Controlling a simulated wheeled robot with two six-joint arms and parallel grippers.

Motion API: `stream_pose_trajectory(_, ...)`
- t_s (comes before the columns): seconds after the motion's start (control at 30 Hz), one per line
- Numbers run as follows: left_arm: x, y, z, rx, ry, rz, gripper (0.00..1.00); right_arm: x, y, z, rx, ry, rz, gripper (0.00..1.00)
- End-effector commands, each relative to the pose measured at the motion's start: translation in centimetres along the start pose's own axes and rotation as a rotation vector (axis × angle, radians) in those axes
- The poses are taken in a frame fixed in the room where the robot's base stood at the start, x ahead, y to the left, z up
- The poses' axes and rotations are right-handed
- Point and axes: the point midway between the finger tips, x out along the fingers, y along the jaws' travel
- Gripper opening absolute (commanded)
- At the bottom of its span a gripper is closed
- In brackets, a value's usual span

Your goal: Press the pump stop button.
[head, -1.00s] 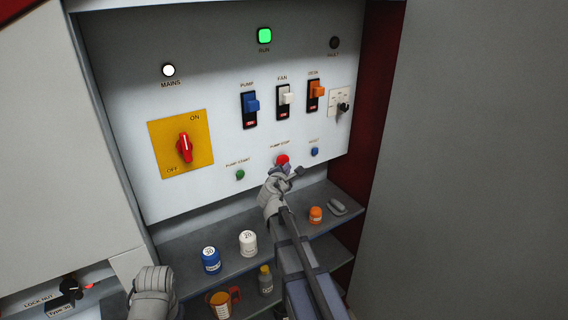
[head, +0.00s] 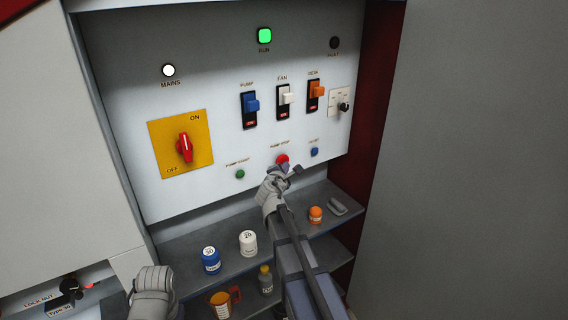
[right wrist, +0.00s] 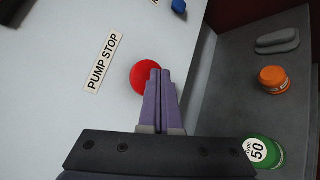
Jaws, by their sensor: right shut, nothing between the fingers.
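The red pump stop button (head: 282,159) sits low on the white control panel, under its label. It also shows in the right wrist view (right wrist: 144,77), beside the "PUMP STOP" label. My right gripper (head: 285,168) is shut and empty. In the right wrist view its fingertips (right wrist: 160,73) overlap the right side of the red button. I cannot tell whether they touch it. My left arm (head: 153,290) shows at the lower left of the head view; its fingers are not visible. The green run lamp (head: 264,36) is lit.
The green pump start button (head: 240,174) is left of the red one and a blue button (head: 314,152) is right. A red rotary switch (head: 185,147) is further left. Below, a grey shelf (head: 190,243) holds a blue jar (head: 211,260), a white jar (head: 248,243) and an orange jar (head: 315,215).

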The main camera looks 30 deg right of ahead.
Motion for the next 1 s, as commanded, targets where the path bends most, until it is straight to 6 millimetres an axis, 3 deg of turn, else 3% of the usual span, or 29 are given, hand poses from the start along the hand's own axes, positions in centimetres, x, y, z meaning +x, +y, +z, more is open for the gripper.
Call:
stream_pose_trajectory(0.67,0.00,0.00,0.00,0.000,0.000,0.000,0.00,0.34,0.27,-0.27,0.000,0.001,0.001,0.00)
stream_pose_trajectory(1.0,0.01,0.00,0.00,0.000,0.000,0.000,0.00,-0.57,-0.38,0.33,0.000,0.000,0.001,0.00)
